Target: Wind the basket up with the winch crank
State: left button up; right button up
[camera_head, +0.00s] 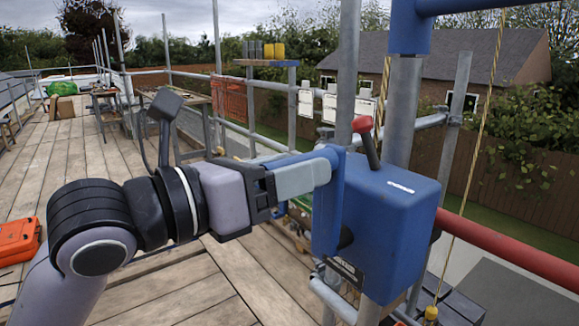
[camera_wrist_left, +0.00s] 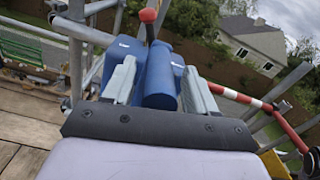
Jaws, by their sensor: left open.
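The blue winch box (camera_head: 395,215) is mounted on the scaffold pole, with a red-knobbed lever (camera_head: 365,140) on top. Its blue crank arm (camera_head: 325,220) stands upright on the box's near left side. My left gripper (camera_head: 305,175) reaches in from the left at the crank's upper end. In the left wrist view, the blue crank grip (camera_wrist_left: 160,82) lies between the two open grey fingers, with gaps visible. A rope (camera_head: 465,170) runs down to a yellow fitting (camera_head: 431,313) above dark stacked tiles (camera_head: 455,305); the basket itself is not clearly visible. My right gripper is out of view.
A red rail (camera_head: 510,254) runs off right of the winch. Scaffold poles (camera_head: 348,70) stand close behind it. An orange case (camera_head: 18,242) lies on the plank deck (camera_head: 235,275) at left. Workbenches stand farther back; the middle deck is mostly clear.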

pick_arm(q)
jog(key=shift+d, duration=0.1)
grip_shut()
dwell(0.3)
